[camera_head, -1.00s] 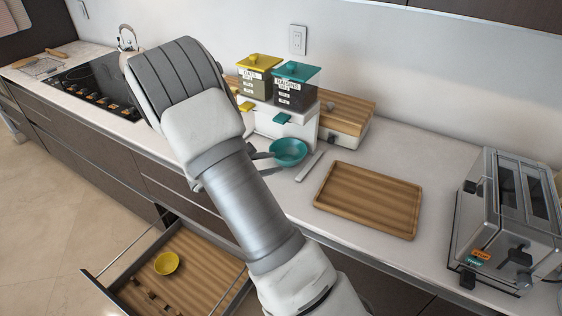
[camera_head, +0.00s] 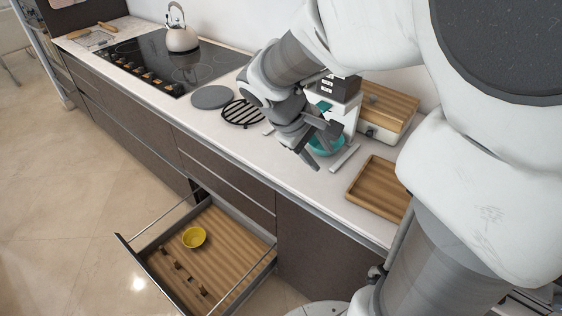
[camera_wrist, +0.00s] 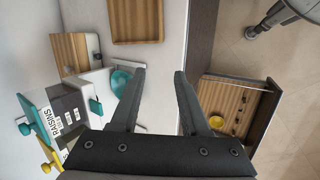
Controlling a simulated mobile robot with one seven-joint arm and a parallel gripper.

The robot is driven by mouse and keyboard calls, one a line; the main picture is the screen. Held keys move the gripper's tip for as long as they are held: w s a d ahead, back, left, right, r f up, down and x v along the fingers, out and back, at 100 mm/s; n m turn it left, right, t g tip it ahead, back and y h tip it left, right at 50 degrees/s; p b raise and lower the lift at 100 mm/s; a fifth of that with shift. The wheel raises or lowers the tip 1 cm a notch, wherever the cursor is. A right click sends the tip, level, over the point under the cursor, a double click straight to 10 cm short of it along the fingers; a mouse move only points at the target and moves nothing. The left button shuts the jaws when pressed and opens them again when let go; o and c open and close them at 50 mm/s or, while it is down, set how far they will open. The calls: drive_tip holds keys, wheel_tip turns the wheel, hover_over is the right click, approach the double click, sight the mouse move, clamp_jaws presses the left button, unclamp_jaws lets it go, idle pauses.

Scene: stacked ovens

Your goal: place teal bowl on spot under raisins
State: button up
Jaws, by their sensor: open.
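The teal bowl (camera_head: 326,144) sits upright on the counter in front of the dispenser, on the side of its teal lever. It also shows in the wrist view (camera_wrist: 121,84), partly behind a finger. The raisins container (camera_wrist: 73,111) has a teal lid and a RAISINS label; my arm mostly hides it in the head view. My gripper (camera_wrist: 160,76) is open, with nothing between its fingers. In the head view my gripper (camera_head: 318,147) is beside and above the bowl, overlapping it. Whether it touches the bowl cannot be told.
An open drawer (camera_head: 160,244) juts out below the counter with a yellow bowl (camera_head: 194,237) inside. A wooden tray (camera_head: 375,187) lies right of the teal bowl. A wooden bread box (camera_head: 385,108) stands behind. A black trivet (camera_head: 243,113) and the cooktop (camera_head: 165,60) are to the left.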

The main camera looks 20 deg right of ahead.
drive_tip(key=s+a+r+m+t+y, duration=0.4)
drive_tip(key=s+a+r+y, duration=0.2)
drive_tip(key=s+a, duration=0.4)
drive_tip(key=shift+s+a+r+m, duration=0.2)
drive_tip(key=shift+s+r+m, duration=0.2)
drive_tip(key=shift+s, duration=0.05)
